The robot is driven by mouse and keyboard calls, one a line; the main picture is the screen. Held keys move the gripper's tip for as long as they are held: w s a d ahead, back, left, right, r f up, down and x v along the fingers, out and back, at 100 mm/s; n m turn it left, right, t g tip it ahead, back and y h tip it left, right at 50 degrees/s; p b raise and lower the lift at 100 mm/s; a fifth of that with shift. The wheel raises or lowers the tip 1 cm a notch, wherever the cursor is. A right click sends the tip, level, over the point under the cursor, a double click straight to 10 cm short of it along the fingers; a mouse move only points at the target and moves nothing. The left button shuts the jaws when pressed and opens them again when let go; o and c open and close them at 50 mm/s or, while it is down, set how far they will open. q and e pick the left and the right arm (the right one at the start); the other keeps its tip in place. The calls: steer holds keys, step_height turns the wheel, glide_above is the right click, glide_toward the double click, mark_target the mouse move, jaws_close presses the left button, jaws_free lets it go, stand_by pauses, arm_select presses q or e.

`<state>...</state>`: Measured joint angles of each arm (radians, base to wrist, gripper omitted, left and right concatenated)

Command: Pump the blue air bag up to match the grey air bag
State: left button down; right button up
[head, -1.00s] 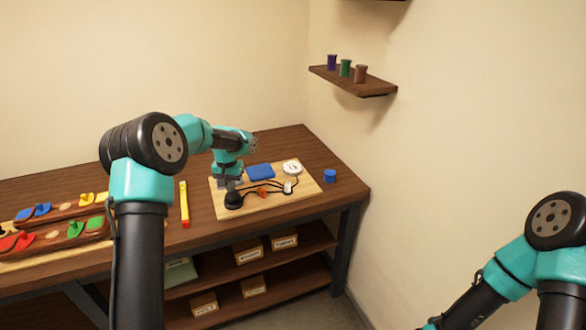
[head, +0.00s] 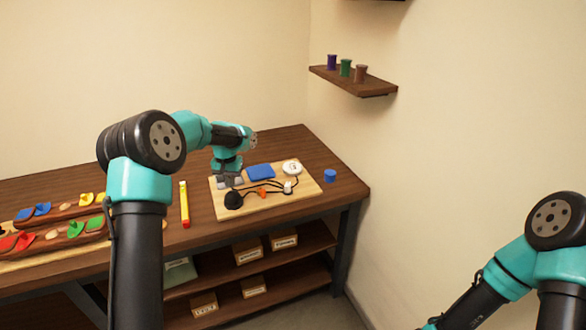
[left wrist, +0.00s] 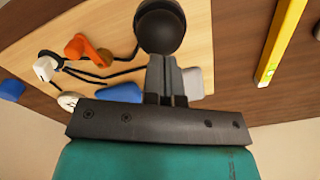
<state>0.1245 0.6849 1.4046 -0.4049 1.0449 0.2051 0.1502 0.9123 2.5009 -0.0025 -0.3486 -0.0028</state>
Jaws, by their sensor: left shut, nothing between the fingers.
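The blue air bag (head: 260,171) lies on a pale wooden board (head: 312,192); it also shows in the left wrist view (left wrist: 122,93), partly behind my gripper. The grey air bag (left wrist: 193,82) lies beside it, partly hidden by my left gripper. A black pump bulb (head: 233,201) stands at the board's near side; the bulb fills the top of the left wrist view (left wrist: 160,27). My left gripper (left wrist: 161,62) is shut and empty, with its tips just over or beside the bulb; contact is unclear. My right gripper is out of view.
Black hoses join the bulb, an orange valve (head: 262,194), a white fitting (head: 288,188) and a round white gauge (head: 292,167). A blue cylinder (head: 330,176) stands right of the board. A yellow level (head: 184,204) lies left of it.

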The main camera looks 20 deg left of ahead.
arm_select(q)
steer(key=shift+r, duration=2.35)
